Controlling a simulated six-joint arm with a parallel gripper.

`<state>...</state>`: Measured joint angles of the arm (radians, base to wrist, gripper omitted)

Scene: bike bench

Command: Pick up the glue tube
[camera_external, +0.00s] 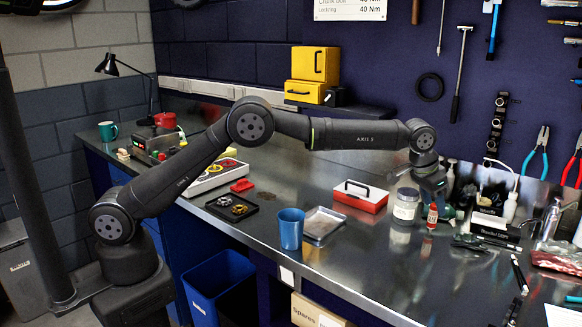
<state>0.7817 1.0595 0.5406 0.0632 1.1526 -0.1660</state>
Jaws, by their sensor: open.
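A small upright red item with a pale top (432,216), which looks like the glue tube, stands on the metal bench right of the middle. It is too small for me to read any label. My gripper (437,197) points down close above and slightly right of this item. The jaws are open. The fingertips are dark and hard to make out against the clutter behind them. I cannot tell whether they touch the item.
A blue cup (291,229) and a metal tray (324,223) sit nearer the front. Bottles and tools crowd the right. The front bench middle is clear.

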